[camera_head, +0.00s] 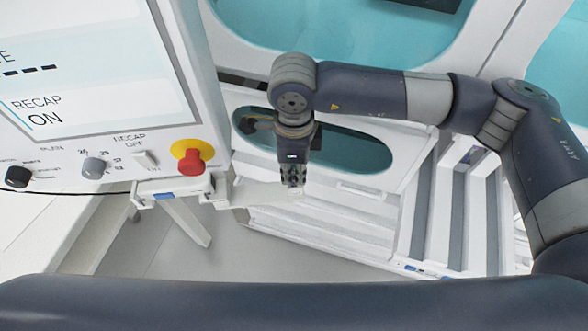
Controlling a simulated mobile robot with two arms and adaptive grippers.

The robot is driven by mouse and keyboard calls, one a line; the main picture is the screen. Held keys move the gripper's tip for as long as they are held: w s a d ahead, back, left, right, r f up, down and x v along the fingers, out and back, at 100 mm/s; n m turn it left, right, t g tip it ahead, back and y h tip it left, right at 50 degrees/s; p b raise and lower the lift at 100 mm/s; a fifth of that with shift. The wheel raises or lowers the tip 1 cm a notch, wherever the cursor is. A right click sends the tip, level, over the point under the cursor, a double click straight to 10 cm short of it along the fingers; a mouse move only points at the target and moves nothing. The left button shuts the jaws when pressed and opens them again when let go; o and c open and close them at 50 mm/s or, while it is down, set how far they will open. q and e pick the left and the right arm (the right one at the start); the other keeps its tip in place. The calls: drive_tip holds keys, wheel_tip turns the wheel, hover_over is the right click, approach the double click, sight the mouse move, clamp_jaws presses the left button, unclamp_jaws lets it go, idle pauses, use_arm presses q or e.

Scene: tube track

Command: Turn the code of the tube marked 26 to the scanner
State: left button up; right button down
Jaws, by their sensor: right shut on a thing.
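My right gripper (293,188) points down near the middle of the view, beside the end of a white ledge below the control panel. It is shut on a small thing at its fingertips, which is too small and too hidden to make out. I cannot read a number 26 or see a code on it. No tube can be told apart clearly in this view, and I cannot pick out the scanner. My left gripper is not in view.
A control panel (100,135) with a screen reading RECAP ON, knobs and a red stop button (190,161) stands at the left. White stepped racks or tracks (425,225) lie at the right. A white machine with teal windows (310,40) is behind. Grey floor (170,255) shows at lower left.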

drive_tip(key=shift+f+m+b, duration=0.15)
drive_tip(key=shift+m+b, duration=0.3)
drive_tip(key=shift+m, duration=0.45)
drive_tip(key=shift+m+b, duration=0.6)
drive_tip(key=shift+b, duration=0.1)
drive_tip(key=shift+m+b, duration=0.4)
drive_tip(key=shift+m, duration=0.2)
